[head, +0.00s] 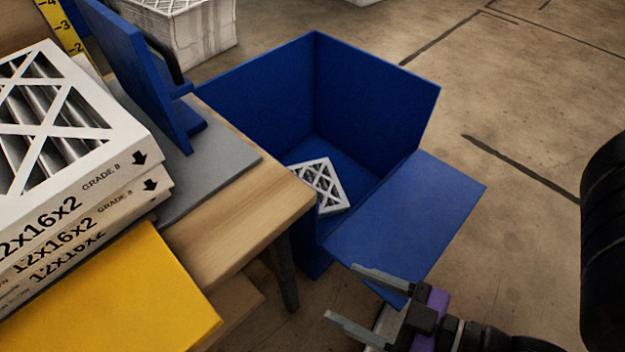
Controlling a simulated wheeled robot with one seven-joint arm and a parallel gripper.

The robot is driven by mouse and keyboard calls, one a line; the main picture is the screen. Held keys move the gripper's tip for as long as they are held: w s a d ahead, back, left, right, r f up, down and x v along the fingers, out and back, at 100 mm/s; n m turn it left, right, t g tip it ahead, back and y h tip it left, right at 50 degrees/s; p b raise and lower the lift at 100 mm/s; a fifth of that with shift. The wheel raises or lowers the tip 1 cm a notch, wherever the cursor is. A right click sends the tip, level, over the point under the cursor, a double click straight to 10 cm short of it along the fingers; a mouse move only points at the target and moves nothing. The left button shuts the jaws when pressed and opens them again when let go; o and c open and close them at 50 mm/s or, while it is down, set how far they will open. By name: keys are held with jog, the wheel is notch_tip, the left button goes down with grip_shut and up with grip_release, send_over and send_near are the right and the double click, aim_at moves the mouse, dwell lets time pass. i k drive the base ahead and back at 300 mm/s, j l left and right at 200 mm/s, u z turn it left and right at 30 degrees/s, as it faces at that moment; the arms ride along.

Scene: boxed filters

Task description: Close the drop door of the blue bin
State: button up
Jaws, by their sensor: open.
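The blue bin (375,98) stands on the floor just right of the wooden table. Its drop door (410,215) is folded down and sticks outward toward the front right, so that side of the bin is open. A small white-framed filter (321,184) lies inside the bin, its left part hidden by the table corner. My gripper (340,291) is at the bottom of the head view, open and empty, with its fingers pointing left. The upper finger overlaps the door's near edge in the picture; I cannot tell whether they touch.
The wooden table (262,208) holds stacked 12x16x2 filters (75,150), a yellow box or panel (125,290), a grey mat (225,165) and a blue upright stand (135,60). Another filter stack (190,30) is behind. Concrete floor (520,110) right of the bin is clear.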

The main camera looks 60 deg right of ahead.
aim_at(401, 230)
jog(key=k+j, duration=0.15)
jog(key=k, duration=0.55)
jog(key=k+j, duration=0.15)
jog(key=k, duration=0.5)
